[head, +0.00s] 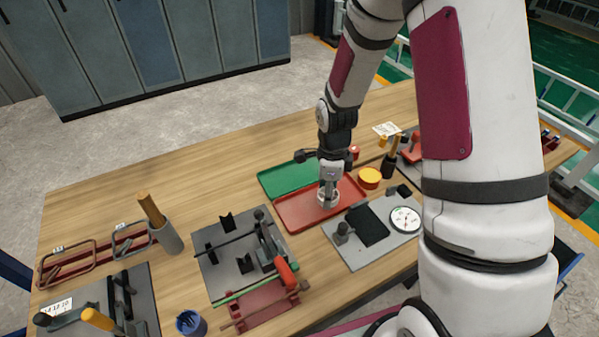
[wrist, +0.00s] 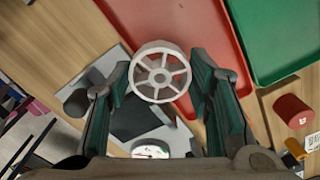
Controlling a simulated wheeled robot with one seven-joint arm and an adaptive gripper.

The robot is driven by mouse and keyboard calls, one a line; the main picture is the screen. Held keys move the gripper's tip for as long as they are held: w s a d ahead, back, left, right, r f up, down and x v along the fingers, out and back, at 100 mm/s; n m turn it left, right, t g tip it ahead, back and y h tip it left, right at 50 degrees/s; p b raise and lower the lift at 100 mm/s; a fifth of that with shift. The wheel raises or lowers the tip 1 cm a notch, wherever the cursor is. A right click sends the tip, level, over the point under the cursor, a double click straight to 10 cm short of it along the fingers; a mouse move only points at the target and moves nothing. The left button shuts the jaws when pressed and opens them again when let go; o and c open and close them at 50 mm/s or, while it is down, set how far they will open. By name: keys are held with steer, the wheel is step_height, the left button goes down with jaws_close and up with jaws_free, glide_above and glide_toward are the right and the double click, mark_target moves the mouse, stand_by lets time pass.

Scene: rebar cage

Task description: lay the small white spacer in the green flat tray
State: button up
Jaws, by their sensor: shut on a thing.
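The small white spacer (wrist: 160,75), a round wheel shape with spokes, sits between the fingers of my gripper (wrist: 163,82) in the wrist view. My gripper is shut on it. In the head view my gripper (head: 330,184) points down with the spacer (head: 328,199) at its tips, over the red flat tray (head: 293,214). I cannot tell its exact height above that tray. The green flat tray (head: 284,180) lies just behind the red one and its visible part is empty. My gripper hides part of it. It also shows at the upper right in the wrist view (wrist: 276,38).
A grey plate with a black pad and a dial (head: 405,219) lies in front of the red tray. A yellow-topped round container (head: 370,178) and a dark holder (head: 388,167) stand to the right. A rebar jig (head: 240,254) lies left. The table's back left is clear.

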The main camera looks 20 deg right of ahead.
glide_above(300, 175)
steer(key=shift+f, duration=0.7)
steer(key=shift+f+p, duration=0.45)
steer(key=shift+f, duration=1.3)
steer(key=shift+f, duration=0.15)
steer(key=o, duration=0.6)
